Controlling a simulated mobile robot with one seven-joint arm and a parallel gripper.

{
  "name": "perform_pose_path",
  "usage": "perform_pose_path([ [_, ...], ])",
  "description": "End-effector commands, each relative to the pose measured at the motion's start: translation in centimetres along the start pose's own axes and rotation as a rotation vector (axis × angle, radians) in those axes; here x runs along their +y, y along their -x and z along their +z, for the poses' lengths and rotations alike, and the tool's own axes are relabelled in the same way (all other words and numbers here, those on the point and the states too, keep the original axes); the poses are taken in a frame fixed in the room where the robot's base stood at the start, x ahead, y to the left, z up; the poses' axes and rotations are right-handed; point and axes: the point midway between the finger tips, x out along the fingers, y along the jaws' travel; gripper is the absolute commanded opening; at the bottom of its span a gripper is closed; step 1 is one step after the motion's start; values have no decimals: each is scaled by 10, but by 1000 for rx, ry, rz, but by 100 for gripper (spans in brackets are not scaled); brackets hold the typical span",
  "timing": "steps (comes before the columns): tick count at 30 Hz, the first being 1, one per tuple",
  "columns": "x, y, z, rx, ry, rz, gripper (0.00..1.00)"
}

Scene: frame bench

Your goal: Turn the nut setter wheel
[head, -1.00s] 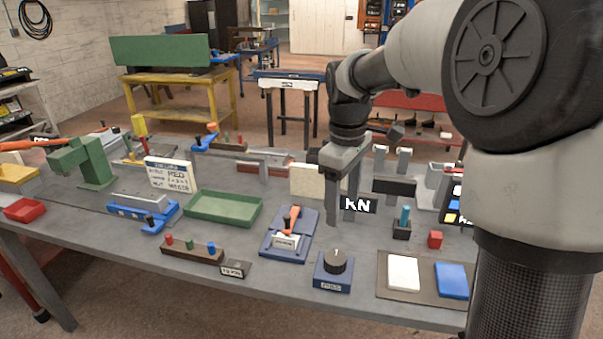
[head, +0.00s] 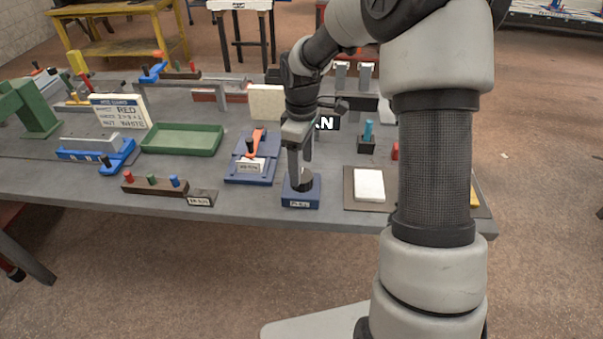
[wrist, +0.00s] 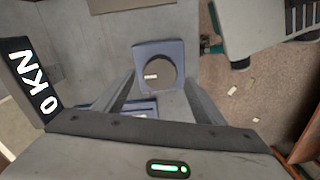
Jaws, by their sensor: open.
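The nut setter is a small blue block (head: 301,201) with a label on its front, too small to read surely. Its dark round wheel (head: 306,184) sits on top, partly hidden by my fingers. My gripper (head: 295,172) is open and points down right at the wheel. In the wrist view the wheel (wrist: 160,76) appears between the two spread fingertips (wrist: 160,84), with the blue block's edge (wrist: 150,46) around it. I cannot tell whether the fingers touch the wheel.
A blue fixture with an orange lever (head: 250,170) stands close on the left. A mat with a white plate (head: 369,185) lies to the right. The table's front edge (head: 270,215) is just in front of the block.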

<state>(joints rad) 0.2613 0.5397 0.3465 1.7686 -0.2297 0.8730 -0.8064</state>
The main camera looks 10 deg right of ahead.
Motion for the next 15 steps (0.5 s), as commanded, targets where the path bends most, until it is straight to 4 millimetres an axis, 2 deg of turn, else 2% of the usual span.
perform_pose_path([
  [3, -1, -19, 0, -1, 1, -3, 64],
  [6, 0, -28, 0, -1, 1, -1, 64],
  [15, 0, -34, 0, 0, 0, 0, 64],
])
